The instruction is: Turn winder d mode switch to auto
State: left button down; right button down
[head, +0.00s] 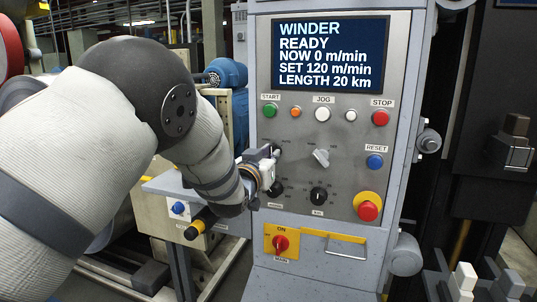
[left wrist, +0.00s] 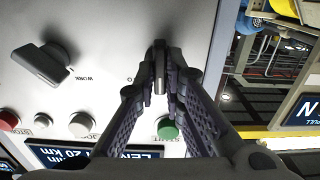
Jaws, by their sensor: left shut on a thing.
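The winder panel (head: 300,130) is a grey upright box with a dark screen reading "WINDER READY". My left gripper (head: 274,160) is at its left side, below the green START button (head: 270,110). In the left wrist view my left gripper (left wrist: 160,72) is shut on a small dark switch knob (left wrist: 159,62); its fingers lie on both sides of it. That knob (head: 277,149) is partly hidden by the gripper in the head view. Its label is hidden or too small to read, so its setting cannot be told.
A lever selector (head: 321,158) sits to the right of the held knob. Below are dark dials (head: 318,196), a red emergency button (head: 368,211) on yellow and a red main switch (head: 281,243). A small side box (head: 180,209) stands left of the panel, under my arm.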

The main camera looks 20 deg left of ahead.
pick_arm(q)
jog(key=shift+f+m+p, duration=0.15)
jog(key=shift+m+p, duration=0.3)
jog(key=shift+m, duration=4.15)
jog(key=c, duration=1.7)
grip_release()
notch_tip(320, 180, up, 10)
jog(key=shift+r, duration=0.1)
